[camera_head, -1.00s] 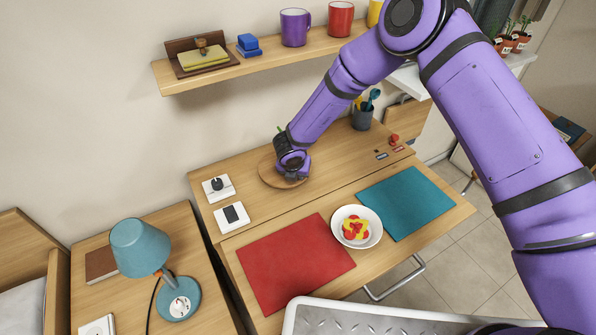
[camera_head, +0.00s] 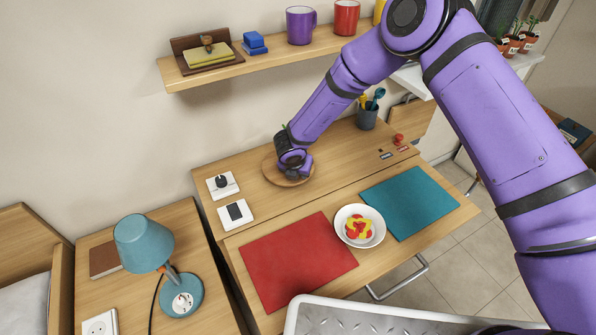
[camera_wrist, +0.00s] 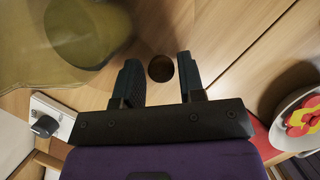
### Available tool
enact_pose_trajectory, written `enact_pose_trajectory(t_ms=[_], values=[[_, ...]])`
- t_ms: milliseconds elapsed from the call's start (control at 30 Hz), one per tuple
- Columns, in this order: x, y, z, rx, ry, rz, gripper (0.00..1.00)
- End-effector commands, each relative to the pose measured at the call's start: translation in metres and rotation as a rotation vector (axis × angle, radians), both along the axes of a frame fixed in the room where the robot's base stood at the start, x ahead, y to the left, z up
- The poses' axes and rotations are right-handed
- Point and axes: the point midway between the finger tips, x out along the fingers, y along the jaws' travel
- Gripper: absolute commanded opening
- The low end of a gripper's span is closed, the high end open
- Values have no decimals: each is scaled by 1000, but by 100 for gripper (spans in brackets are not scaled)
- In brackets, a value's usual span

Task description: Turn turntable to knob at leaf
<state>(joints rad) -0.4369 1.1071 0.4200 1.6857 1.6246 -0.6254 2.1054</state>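The turntable (camera_head: 273,174) is a round wooden disc on the back part of the desk. My gripper (camera_head: 299,174) is low over it and hides much of it in the head view. In the wrist view my gripper (camera_wrist: 158,75) has its two dark fingers apart. A small dark brown round thing, perhaps the knob (camera_wrist: 160,68), shows between the fingertips, with gaps at both sides. A blurred olive-green form (camera_wrist: 75,35) fills the upper left of the wrist view. A small green tip shows behind my wrist in the head view. I cannot tell whether either is the leaf.
A white switch with a dark knob (camera_head: 222,184) and another switch (camera_head: 236,213) lie left of the turntable. A bowl (camera_head: 340,222), red mat (camera_head: 290,262) and teal mat (camera_head: 410,200) lie in front. A cup of utensils (camera_head: 367,118) stands behind right. A shelf (camera_head: 205,76) hangs above.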

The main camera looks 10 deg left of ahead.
Motion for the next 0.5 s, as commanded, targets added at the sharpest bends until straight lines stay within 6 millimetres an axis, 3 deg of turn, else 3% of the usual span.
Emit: enact_pose_trajectory(t_ms=[267,500], values=[[-2,0,5,0,0,1,36],[-16,3,41,1,-1,2,36]])
